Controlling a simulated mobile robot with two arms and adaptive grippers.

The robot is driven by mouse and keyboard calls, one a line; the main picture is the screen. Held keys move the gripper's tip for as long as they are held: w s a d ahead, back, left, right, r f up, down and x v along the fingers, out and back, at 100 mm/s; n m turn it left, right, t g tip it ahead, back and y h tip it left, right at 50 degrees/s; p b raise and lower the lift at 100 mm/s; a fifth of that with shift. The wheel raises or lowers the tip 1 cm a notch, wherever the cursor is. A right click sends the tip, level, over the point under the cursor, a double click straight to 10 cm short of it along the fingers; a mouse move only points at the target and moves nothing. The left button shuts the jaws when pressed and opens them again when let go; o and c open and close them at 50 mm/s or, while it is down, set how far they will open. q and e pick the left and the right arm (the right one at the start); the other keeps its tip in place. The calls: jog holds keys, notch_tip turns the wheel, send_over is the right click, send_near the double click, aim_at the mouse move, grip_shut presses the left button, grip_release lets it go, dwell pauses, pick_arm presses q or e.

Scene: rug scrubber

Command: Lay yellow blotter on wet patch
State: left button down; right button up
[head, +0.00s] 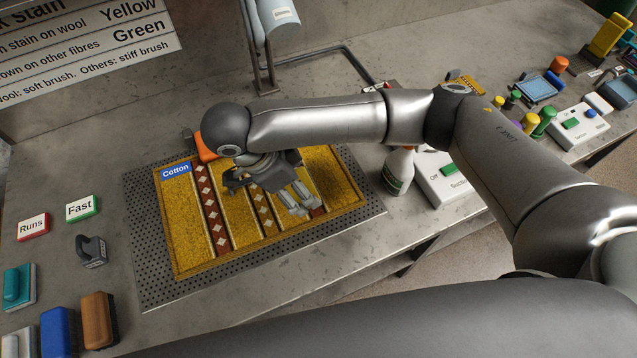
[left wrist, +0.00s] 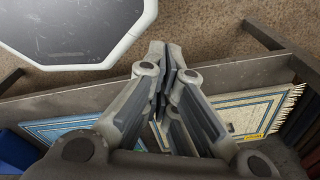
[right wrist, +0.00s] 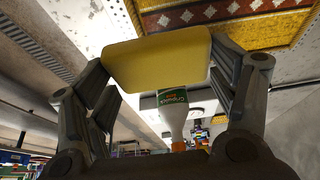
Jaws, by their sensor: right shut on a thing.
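The yellow blotter (right wrist: 157,58) is held between the fingers of my right gripper (right wrist: 155,72), which is shut on it. In the head view this gripper (head: 299,203) is over the yellow striped rug (head: 190,212), right of its middle. There the blotter cannot be told apart from the rug. A darker area (head: 335,182), seemingly the wet patch, shows on the rug's right part, partly beside my gripper and arm. The gap between blotter and rug cannot be judged. My left gripper (left wrist: 166,62) has its fingers together, empty, away from the rug.
The rug lies on a perforated board (head: 150,285) with a "Cotton" label (head: 176,170). A spray bottle (head: 398,170) stands just right of the board and also shows in the right wrist view (right wrist: 172,110). Brushes (head: 98,318) lie front left. A lamp (head: 277,25) stands behind.

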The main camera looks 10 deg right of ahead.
aim_at(307, 174)
jog(key=w+d+f+b, duration=0.1)
jog(key=w+d+f, duration=0.2)
jog(key=shift+d, duration=0.2)
jog(key=w+f, duration=0.1)
jog(key=w+d+f+p, duration=0.1)
jog(key=shift+d+f, duration=0.3)
jog(key=shift+f, duration=0.05)
jog(key=x, duration=0.3)
jog(key=shift+w+a+f, duration=0.2)
jog(key=shift+w+f, duration=0.1)
jog(key=shift+f, duration=0.55)
pick_arm(q)
jog(key=shift+w+d+r, duration=0.2)
jog(key=shift+d+r, duration=0.1)
jog(key=shift+d, duration=0.35)
pick_arm(e)
jog(key=shift+a, duration=0.1)
jog(key=shift+f, duration=0.1)
jog(key=o, duration=0.9)
jog(key=shift+c, duration=0.2)
pick_arm(q)
jog(key=shift+a, duration=0.1)
jog(key=shift+s, duration=0.1)
